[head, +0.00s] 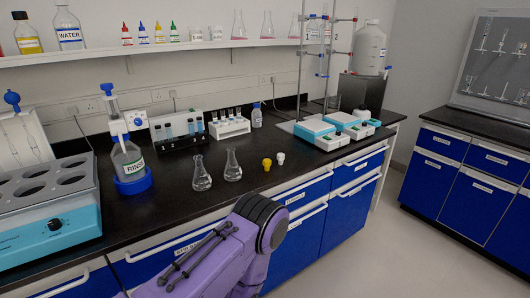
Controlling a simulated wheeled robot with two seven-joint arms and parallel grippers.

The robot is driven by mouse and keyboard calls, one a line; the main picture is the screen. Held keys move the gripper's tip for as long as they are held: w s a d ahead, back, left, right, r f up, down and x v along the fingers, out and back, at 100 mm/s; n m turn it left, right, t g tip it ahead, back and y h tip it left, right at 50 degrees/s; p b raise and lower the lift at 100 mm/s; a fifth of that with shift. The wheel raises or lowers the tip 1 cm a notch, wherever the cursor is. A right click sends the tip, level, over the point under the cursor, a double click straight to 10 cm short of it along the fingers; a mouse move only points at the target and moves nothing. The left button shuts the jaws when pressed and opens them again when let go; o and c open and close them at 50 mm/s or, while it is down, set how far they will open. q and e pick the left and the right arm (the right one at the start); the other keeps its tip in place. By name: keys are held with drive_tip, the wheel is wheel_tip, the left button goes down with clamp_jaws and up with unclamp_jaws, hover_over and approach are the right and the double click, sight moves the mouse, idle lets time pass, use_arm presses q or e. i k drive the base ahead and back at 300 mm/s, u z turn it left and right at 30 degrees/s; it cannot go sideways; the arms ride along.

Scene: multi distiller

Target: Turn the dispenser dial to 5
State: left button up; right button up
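The dispenser is a bottle-top unit with a white and blue head (118,127) on a clear bottle labelled RINSE (128,160). A blue knob (106,87) tops its plunger. The bottle stands upright in a blue round base (133,185) on the black bench, at the left of the head view. The dial is too small to make out, and I cannot read its setting. One of my purple arms crosses the bottom middle, in front of the bench and right of the dispenser. Neither gripper is in view.
A blue bath with round openings (50,240) stands left of the dispenser. Two flasks (201,175) (233,166), a yellow stopper (266,164) and a white stopper (281,158) stand to the right. Tube racks (229,128) are behind. A shelf (180,46) with bottles runs above.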

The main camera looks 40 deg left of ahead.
sight(138, 121)
drive_tip(key=i, duration=2.45)
drive_tip(key=u, duration=3.4)
